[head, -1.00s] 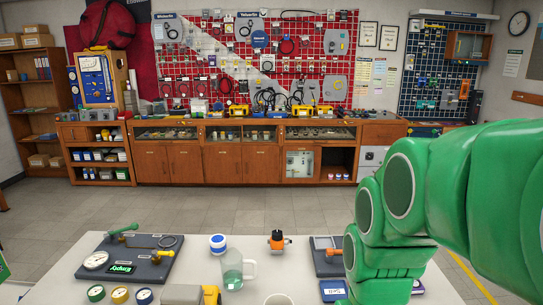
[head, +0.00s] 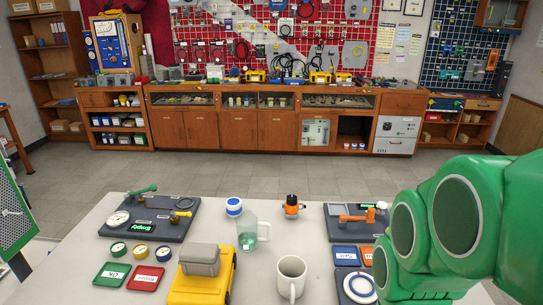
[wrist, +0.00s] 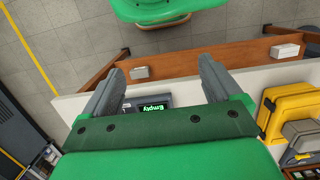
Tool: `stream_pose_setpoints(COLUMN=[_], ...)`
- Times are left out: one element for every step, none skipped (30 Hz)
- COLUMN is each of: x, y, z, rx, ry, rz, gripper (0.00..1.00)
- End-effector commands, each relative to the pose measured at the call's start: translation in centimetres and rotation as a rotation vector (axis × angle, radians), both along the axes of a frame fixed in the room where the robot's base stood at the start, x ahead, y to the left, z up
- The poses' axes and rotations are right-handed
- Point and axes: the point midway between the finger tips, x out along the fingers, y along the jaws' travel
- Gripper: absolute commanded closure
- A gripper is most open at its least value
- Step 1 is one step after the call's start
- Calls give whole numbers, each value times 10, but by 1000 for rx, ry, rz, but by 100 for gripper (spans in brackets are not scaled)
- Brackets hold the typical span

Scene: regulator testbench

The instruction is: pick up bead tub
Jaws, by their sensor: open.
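A small white tub with a blue lid (head: 233,206) stands upright at the back middle of the table in the head view. It looks like the bead tub, but no label can be read. It is just behind and left of a clear greenish mug (head: 247,233). My gripper (wrist: 159,68) shows in the wrist view with its two grey fingers wide apart and nothing between them. Beyond the fingers is a dark panel with a green "Empty" display (wrist: 153,107). The tub cannot be made out in the wrist view. The fingers are out of the head view.
The white table (head: 110,235) also holds a dark gauge board (head: 165,228), an orange-and-black part (head: 292,206), a white mug (head: 291,277), a yellow case (head: 205,285), coloured trays (head: 146,278) and a second board (head: 345,231). Open floor lies behind, before a wooden cabinet (head: 220,131).

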Motion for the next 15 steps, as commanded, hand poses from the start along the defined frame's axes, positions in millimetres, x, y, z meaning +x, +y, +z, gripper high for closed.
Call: stream_pose_setpoints(x=[0, 0, 1, 1, 2, 2, 1, 1, 1, 1, 5, 10, 14, 17, 22], y=[0, 0, 0, 0, 0, 0, 0, 0, 0, 0, 3, 8, 10, 13, 17], z=[5, 9, 14, 20, 25, 30, 34, 38, 44, 48, 48, 47, 48, 48, 48], rx=[0, 0, 0, 0, 0, 0, 0, 0, 0, 0, 9, 20, 27, 34, 44], ry=[-2, -2, -3, -6, -9, -7, -5, -4, -5, -6, -6, -8, -9, -11, -14], rz=[0, 0, 0, 0, 0, 0, 0, 0, 0, 0, -7, -16, -23, -31, -41], gripper=[8, 8, 8, 8, 8, 8, 8, 8, 8, 8, 8, 8, 8, 8, 8])
